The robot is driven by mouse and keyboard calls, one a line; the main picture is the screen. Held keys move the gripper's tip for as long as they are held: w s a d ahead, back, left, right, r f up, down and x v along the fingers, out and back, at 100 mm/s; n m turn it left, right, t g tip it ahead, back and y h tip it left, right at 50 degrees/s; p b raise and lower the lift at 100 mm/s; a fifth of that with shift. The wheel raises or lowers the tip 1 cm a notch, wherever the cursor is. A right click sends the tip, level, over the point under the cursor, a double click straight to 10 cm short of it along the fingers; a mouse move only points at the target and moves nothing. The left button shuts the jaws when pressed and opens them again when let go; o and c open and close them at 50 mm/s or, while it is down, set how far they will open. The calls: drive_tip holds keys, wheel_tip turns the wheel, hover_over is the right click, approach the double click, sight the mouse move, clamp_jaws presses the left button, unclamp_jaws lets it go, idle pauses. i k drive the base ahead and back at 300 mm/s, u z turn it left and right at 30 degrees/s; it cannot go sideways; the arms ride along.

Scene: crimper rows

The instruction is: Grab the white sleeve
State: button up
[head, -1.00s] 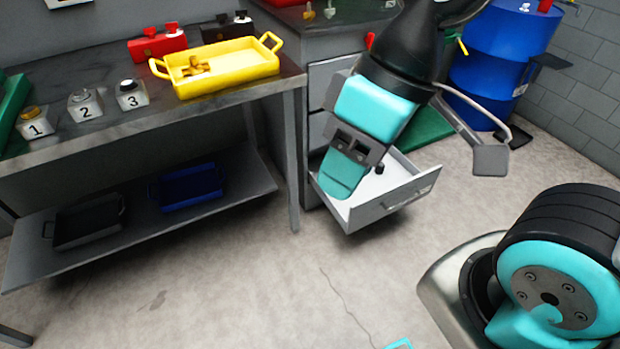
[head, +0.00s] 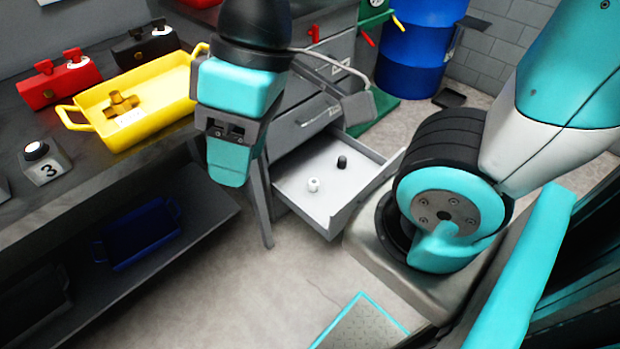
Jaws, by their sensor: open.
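The white sleeve (head: 313,185) is a small white piece on the floor of the open drawer (head: 330,222), towards its front left. A small black piece (head: 342,162) stands in the same drawer, behind it and to the right. My gripper (head: 229,170) hangs left of the drawer in the picture, pointing down, apart from the sleeve. It is open, though its fingers overlap in this view and the gap between them hardly shows. Nothing is seen in it.
The workbench at left carries a yellow tray (head: 150,121) with brass parts, a red block (head: 54,82), a black block (head: 146,46) and a button marked 3 (head: 42,160). A blue tray (head: 140,237) lies on the lower shelf. A blue barrel (head: 422,45) stands behind.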

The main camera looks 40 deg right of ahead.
sight(313, 183)
drive_tip(key=z, duration=0.55)
drive_tip(key=i, duration=0.85)
drive_tip(key=z, duration=0.65)
